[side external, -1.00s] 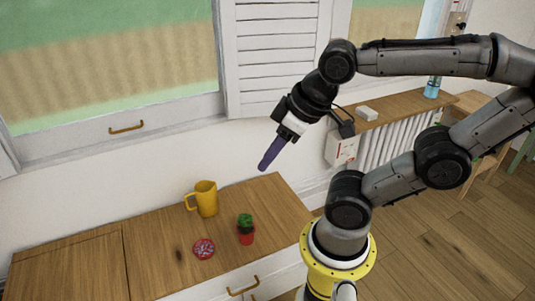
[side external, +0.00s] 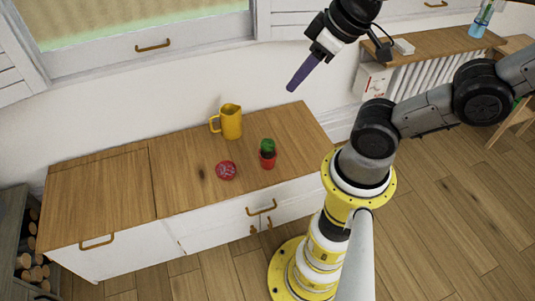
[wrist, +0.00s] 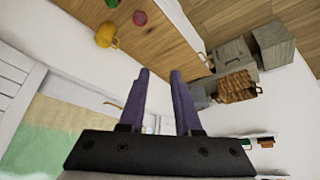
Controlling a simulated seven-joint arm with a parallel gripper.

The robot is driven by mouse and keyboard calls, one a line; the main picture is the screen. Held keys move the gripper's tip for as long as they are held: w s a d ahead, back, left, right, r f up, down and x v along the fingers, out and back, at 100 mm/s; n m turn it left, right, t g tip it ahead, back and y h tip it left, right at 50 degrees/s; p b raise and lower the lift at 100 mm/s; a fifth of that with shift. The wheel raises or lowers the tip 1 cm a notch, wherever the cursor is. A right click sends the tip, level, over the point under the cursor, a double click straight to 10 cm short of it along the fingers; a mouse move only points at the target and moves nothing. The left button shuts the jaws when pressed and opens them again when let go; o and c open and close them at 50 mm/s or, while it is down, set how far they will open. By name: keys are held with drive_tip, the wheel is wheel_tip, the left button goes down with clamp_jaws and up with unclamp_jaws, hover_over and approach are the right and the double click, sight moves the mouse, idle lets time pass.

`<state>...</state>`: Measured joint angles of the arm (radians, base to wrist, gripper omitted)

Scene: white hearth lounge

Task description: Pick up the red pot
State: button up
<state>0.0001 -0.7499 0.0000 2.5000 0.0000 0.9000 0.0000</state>
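The red pot (side external: 268,160) holds a green cactus-like plant (side external: 267,145). It stands upright on the wooden counter top (side external: 190,180), right of a round red patterned item (side external: 226,171) and in front of a yellow pitcher (side external: 231,122). My gripper (side external: 291,88) is in the air above and behind the pot, apart from it. In the wrist view my gripper (wrist: 160,73) has its two purple fingers spread with nothing between them. That view shows the pitcher (wrist: 106,36), the round item (wrist: 139,18) and some green plant (wrist: 112,3) at the top edge; the pot itself is not clear there.
The white wall and window sill rise behind the counter. A wooden shelf (side external: 430,47) above a radiator (side external: 428,75) holds a bottle (side external: 481,22) at the right. A firewood rack (side external: 28,245) stands at the left. The counter's left half is bare.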

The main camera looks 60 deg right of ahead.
idle(0.5)
drive_tip(key=o, duration=1.1)
